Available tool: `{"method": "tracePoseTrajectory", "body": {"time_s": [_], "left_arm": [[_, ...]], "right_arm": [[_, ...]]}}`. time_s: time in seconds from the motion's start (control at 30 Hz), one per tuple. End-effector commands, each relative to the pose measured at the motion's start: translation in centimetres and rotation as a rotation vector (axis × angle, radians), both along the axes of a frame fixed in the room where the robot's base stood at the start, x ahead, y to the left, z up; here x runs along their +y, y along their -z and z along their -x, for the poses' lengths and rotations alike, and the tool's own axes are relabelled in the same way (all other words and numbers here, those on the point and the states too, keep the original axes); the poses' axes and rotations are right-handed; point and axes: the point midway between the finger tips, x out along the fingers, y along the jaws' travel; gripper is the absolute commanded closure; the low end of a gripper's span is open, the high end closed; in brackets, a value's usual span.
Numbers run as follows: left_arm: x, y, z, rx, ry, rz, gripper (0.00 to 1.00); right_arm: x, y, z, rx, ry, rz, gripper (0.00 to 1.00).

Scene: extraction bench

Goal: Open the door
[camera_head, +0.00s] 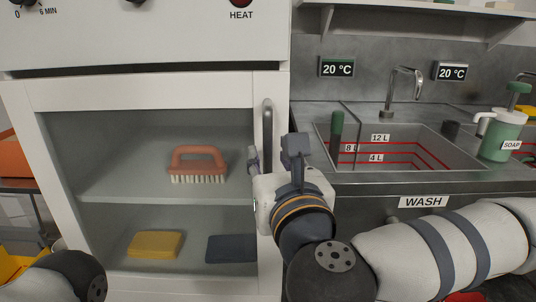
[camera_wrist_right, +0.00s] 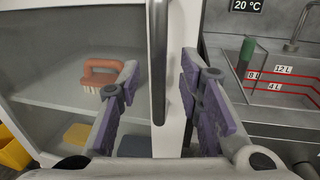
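The cabinet door (camera_head: 154,92) has a white frame around a clear pane and looks closed. Its grey vertical bar handle (camera_head: 267,122) is on the right side of the frame; it also shows in the right wrist view (camera_wrist_right: 158,62). My right gripper (camera_head: 270,160) is in front of the handle's lower part. In the right wrist view its two purple-padded fingers (camera_wrist_right: 160,85) are spread, one on each side of the handle, with gaps to it. The gripper hides the handle's lower end in the head view. My left arm shows at the lower left, but its gripper is out of view.
Behind the pane are an orange brush (camera_head: 198,160) on the shelf, a yellow sponge (camera_head: 155,244) and a dark blue cloth or sponge (camera_head: 231,248) below. A sink (camera_head: 440,140) and soap dispenser (camera_head: 503,135) are to the right. A heater panel (camera_head: 150,35) is above.

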Motion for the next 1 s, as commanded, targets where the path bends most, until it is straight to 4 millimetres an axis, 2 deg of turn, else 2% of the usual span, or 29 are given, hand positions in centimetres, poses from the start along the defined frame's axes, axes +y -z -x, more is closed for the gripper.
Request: {"method": "tracePoseTrajectory", "body": {"time_s": [0.1,0.2,0.43,0.47,0.6,1.0], "left_arm": [[0.0,0.0,0.0,0.000,0.000,0.000,0.51],[0.0,0.0,0.0,-0.001,0.000,0.000,0.51],[0.0,0.0,0.0,-0.001,0.000,0.000,0.51],[0.0,0.0,0.0,-0.001,0.000,0.000,0.51],[0.0,0.0,0.0,-0.001,0.000,0.000,0.51],[0.0,-0.1,0.0,-0.002,0.000,0.000,0.51]], "right_arm": [[0.4,-0.1,-1.6,-0.001,0.001,0.001,0.67],[0.5,0.0,-2.3,-0.001,-0.001,0.001,0.67],[0.5,0.0,-2.5,0.000,-0.001,0.001,0.67],[0.5,0.0,-2.4,0.000,-0.001,0.001,0.69],[0.5,0.0,-2.4,0.000,-0.001,0.001,1.00],[0.6,0.0,-2.4,0.000,-0.001,0.001,1.00]]}}
